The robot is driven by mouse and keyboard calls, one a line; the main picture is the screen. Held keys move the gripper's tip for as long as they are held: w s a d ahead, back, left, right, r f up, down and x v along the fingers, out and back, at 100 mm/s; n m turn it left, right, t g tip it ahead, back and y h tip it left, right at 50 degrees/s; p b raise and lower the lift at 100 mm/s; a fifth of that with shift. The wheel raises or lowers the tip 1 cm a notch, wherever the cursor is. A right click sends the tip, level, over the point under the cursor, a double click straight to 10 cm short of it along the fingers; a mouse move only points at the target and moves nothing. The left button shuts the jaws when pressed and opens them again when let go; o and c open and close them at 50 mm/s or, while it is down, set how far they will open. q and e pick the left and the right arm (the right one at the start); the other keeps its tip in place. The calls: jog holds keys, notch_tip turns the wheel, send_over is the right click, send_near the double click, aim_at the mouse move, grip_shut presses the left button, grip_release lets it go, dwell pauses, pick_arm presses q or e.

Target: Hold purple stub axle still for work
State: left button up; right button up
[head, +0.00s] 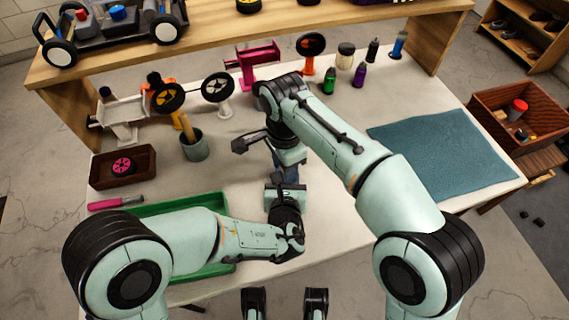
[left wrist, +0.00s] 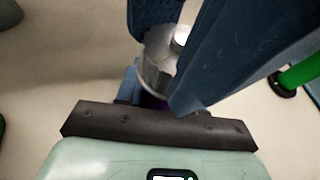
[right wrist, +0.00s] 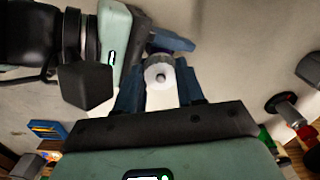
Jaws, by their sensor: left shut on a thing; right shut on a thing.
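My left gripper (left wrist: 160,90) and right gripper (head: 289,172) meet close together above the middle of the table. In the left wrist view a small purple part, probably the purple stub axle (left wrist: 153,102), shows between the left fingers, mostly hidden under a silver cylindrical piece (left wrist: 160,55). The left gripper is shut on it. The right gripper, also in the right wrist view (right wrist: 158,85), is shut around a ridged silver and white piece (right wrist: 159,72) with a small centre pin. Whether this piece is separate from the axle, I cannot tell. In the head view the grippers hide both parts.
A green tray (head: 222,200) lies under my left arm. A brown tray (head: 105,177) with a pink wheel, a pink-handled tool (head: 115,201) and a grey cup (head: 196,149) stand left. Stands and bottles line the back. A blue mat (head: 440,150) lies clear at right.

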jog(key=o, duration=1.1)
jog(key=shift+c, duration=0.2)
